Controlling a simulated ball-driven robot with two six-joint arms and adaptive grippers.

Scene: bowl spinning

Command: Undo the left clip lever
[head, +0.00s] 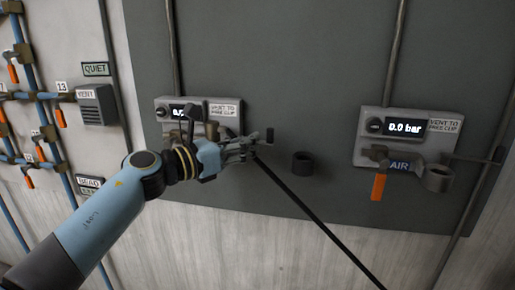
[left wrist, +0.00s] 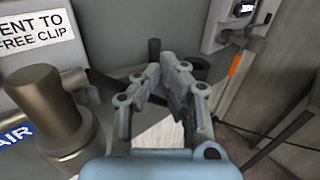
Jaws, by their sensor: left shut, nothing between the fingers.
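The left wall unit (head: 226,121) has a partly covered display and a "VENT TO FREE CLIP" label. My left gripper (head: 262,142) is shut and empty, just right of this unit and in front of the dark panel. Its fingers (left wrist: 172,82) also show together in the left wrist view. A small dark piece (head: 270,135) shows at the fingertips; I cannot tell whether it is the left clip lever or whether it is touched. In the left wrist view a thick brass-grey cylinder (left wrist: 45,105) stands left of the fingers by an "AIR" label. My right gripper is not in view.
A black hose (head: 320,222) runs from near my gripper down to the right. The right unit (head: 402,128) reads 0.0 bar, with an orange-handled valve (head: 379,187). Pipes with orange-handled valves fill the left wall.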

